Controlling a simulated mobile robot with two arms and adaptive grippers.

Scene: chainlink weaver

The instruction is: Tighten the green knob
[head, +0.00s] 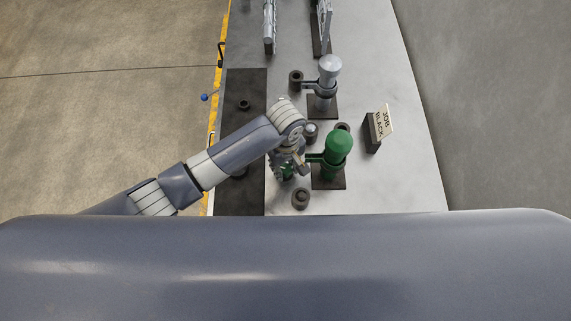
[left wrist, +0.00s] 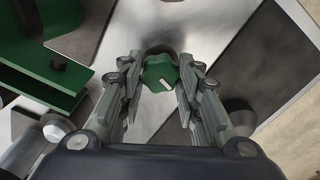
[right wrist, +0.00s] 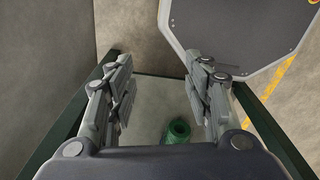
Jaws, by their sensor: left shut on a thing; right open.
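The green knob (left wrist: 160,73) shows between the fingers of my left gripper (left wrist: 160,85) in the left wrist view, and the fingers are shut on it. In the head view my left gripper (head: 291,168) reaches down beside the green post (head: 338,148), and only a little of the knob (head: 287,172) shows under it. The knob's lower side is hidden. My right gripper (right wrist: 164,85) shows only in its own wrist view. It is open and empty, its fingers well apart.
A grey post (head: 329,72) stands behind the green one. A sign reading "JOB BLACK" (head: 382,122) stands to the right. A dark mat (head: 245,85) covers the left of the bench (head: 375,60). A green cylinder (right wrist: 178,133) lies below my right gripper.

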